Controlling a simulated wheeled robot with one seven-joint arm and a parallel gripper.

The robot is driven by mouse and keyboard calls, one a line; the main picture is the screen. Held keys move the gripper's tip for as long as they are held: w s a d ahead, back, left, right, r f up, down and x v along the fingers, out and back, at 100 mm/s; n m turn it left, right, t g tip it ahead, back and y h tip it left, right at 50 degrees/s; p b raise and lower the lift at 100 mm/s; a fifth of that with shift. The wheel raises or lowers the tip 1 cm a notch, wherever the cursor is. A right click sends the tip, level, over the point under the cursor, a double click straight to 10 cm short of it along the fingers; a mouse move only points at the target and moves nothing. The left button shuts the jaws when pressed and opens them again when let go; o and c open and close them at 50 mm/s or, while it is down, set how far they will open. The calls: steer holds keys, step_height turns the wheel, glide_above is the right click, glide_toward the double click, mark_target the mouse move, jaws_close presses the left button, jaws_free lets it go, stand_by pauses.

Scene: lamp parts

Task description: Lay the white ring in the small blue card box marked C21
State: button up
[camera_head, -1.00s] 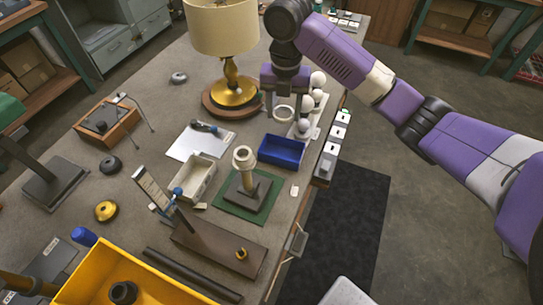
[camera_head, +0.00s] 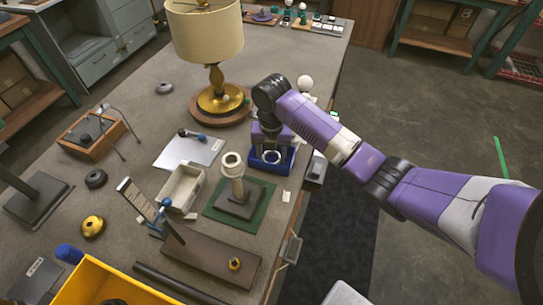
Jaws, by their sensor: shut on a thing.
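The small blue box (camera_head: 270,168) stands on the table near its right edge; I cannot read a C21 mark on it. My gripper (camera_head: 271,152) points down over the box, with its fingertips at or just inside the opening. It is shut on the white ring (camera_head: 271,157), which shows between the fingers within the outline of the box. I cannot tell whether the ring touches the box floor. My arm hides the far side of the box.
A stand with a pale round top (camera_head: 232,168) sits on a green mat (camera_head: 220,218) just left of the box. A brass lamp (camera_head: 215,88) stands behind, left. A white card (camera_head: 286,196) lies in front. White bulbs (camera_head: 305,83) stand behind my arm.

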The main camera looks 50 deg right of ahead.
steer(key=shift+f, duration=0.35)
steer(key=shift+f, duration=0.1)
steer(key=o, duration=1.5)
step_height(320, 180, up, 12)
steer(key=shift+r, duration=0.15)
